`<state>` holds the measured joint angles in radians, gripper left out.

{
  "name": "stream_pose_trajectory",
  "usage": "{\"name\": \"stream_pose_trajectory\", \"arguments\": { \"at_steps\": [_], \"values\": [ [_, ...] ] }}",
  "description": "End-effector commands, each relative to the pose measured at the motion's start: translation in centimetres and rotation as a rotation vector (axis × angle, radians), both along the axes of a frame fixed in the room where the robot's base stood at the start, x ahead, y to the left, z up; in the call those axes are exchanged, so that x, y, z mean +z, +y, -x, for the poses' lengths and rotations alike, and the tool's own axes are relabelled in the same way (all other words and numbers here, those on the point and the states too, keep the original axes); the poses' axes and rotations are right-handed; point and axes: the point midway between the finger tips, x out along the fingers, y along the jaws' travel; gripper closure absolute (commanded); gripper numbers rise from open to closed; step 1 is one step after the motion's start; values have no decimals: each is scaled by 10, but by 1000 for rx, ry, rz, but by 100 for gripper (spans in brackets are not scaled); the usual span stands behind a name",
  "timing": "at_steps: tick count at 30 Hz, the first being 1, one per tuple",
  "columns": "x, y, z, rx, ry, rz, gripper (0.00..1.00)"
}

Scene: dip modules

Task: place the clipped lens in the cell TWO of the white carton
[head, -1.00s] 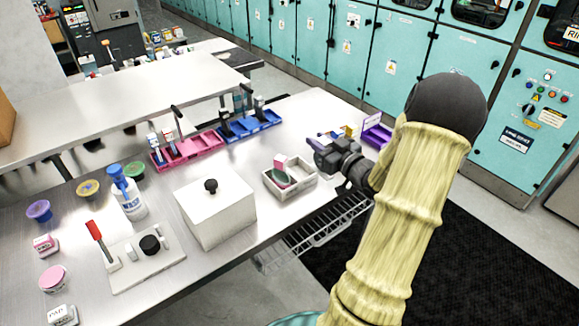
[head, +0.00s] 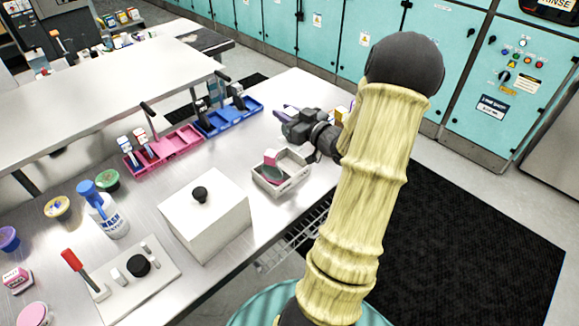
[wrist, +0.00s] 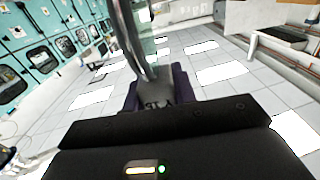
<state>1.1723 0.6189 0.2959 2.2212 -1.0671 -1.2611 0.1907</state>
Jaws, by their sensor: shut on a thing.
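My gripper (head: 288,112) is in the air above the steel table, beyond and slightly right of the white carton in the head view. In the wrist view its dark purple fingers are shut on the clipped lens (wrist: 137,35), a clear, curved piece with a grey rim standing edge-on. The lens is hard to make out in the head view. The white carton (head: 284,191) is a small open box near the table's right front edge. A pink-topped block (head: 270,157) stands in it beside a rounded piece. Its cell labels cannot be read.
A white box with a black knob (head: 205,225) stands left of the carton. Pink (head: 165,155) and blue (head: 232,116) trays with upright holders lie behind. A wash bottle (head: 102,212), small tubs and a red-handled fixture are at left. Bare table surrounds the carton's back.

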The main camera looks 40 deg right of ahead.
Motion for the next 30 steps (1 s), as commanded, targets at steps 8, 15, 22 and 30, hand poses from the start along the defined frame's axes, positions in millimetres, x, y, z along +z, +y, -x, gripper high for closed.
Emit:
{"name": "stream_pose_trajectory", "arguments": {
  "at_steps": [8,15,22,30],
  "values": [
    [-30,0,0,0,3,-7,100],
    [-57,0,0,0,1,-2,100],
    [-58,0,0,0,0,0,100],
    [-76,0,0,0,0,-4,100]
  ]
}}
